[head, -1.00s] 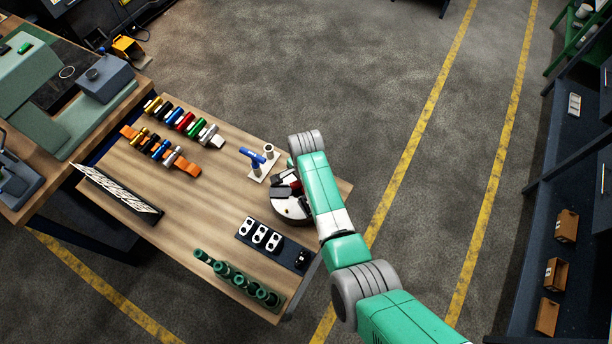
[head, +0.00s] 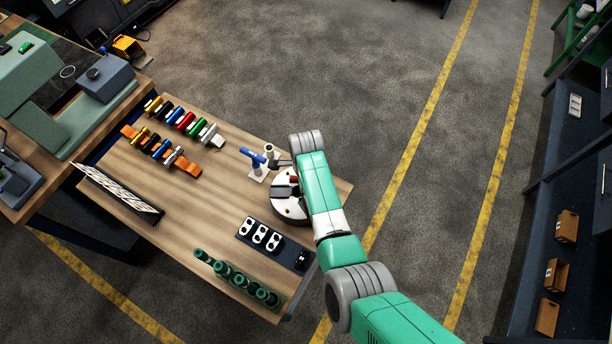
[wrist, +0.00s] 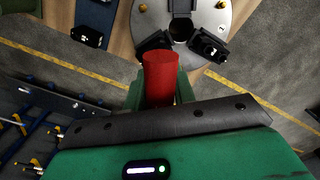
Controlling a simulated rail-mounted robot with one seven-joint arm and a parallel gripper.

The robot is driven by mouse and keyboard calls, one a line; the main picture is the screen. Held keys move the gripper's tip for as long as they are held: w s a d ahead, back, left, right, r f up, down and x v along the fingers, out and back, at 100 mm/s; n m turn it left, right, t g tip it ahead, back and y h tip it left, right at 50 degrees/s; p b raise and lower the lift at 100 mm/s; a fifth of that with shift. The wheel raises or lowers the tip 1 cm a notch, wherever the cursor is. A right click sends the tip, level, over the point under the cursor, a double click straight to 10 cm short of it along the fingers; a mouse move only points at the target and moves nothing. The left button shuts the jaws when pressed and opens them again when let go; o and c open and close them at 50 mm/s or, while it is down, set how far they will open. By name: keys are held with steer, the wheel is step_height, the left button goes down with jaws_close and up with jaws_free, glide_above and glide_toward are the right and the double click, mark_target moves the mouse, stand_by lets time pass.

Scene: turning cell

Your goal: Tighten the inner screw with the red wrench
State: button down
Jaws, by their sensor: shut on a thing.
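My gripper (wrist: 160,92) is shut on the red wrench (wrist: 158,75), whose red round handle sits between the green fingers in the wrist view. The round silver chuck (wrist: 182,52) lies just beyond it, with dark jaws around a dark centre hole (wrist: 180,30). Brass-coloured screws (wrist: 143,7) show near the top of that view. I cannot tell which is the inner screw, and the wrench's tip is hidden. In the head view the chuck (head: 286,207) is partly behind my arm, and a bit of red (head: 293,179) shows there.
A blue-handled tool (head: 252,156) stands in a white holder left of my wrist. A dark tray with white blocks (head: 260,236) and a rack of green cylinders (head: 238,279) lie in front. Coloured parts (head: 184,122) line the table's back left. Mid-table is clear.

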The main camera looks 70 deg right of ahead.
steer(key=m, duration=0.5)
steer(key=shift+w, duration=0.1)
steer(key=shift+d+m, duration=0.1)
steer(key=shift+m, duration=1.6)
steer(key=shift+n, duration=0.7)
steer(key=shift+r, duration=2.55)
